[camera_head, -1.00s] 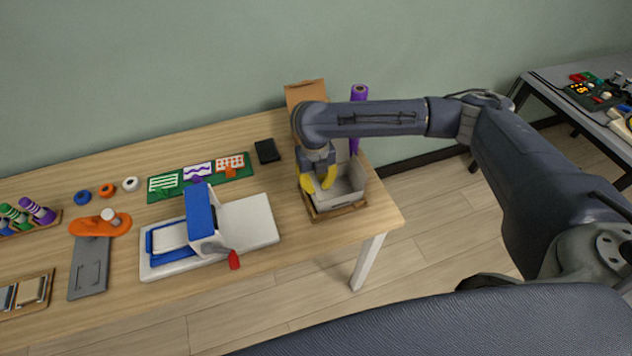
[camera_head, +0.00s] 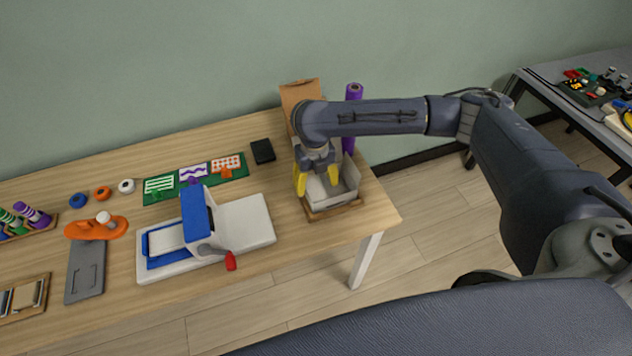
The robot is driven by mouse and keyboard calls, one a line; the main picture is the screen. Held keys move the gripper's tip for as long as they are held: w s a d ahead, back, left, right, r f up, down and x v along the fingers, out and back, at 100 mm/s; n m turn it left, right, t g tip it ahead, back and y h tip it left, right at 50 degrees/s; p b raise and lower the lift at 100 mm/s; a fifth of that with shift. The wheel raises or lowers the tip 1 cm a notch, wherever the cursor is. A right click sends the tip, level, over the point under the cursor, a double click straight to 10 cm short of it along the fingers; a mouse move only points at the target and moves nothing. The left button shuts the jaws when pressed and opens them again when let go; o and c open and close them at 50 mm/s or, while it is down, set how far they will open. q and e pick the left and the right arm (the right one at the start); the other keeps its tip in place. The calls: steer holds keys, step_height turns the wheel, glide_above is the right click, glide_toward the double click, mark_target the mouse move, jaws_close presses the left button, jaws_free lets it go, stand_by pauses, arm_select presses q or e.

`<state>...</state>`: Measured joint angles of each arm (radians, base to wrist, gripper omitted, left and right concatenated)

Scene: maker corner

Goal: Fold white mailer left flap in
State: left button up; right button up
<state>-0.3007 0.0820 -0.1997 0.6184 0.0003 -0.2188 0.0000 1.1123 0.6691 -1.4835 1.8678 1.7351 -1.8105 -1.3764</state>
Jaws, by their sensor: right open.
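The white mailer (camera_head: 335,199) is an open box on a brown base at the right end of the wooden table. My right gripper (camera_head: 317,187) has yellow fingertips and reaches down over the mailer's left side. Its fingers are spread, one near the left edge and one over the inside. I cannot tell whether either finger touches a flap. The left flap is mostly hidden behind the gripper. A pale flap (camera_head: 350,171) stands up on the right side. My left gripper is not in view.
A tall brown cardboard panel (camera_head: 300,92) and a purple roll (camera_head: 353,92) stand behind the mailer. A black box (camera_head: 263,151) lies to its left. A white and blue press (camera_head: 205,225) with a red handle is at front left.

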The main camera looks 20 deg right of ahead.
step_height(320, 180, up, 12)
stand_by(0.6)
steer(key=shift+w, duration=0.1)
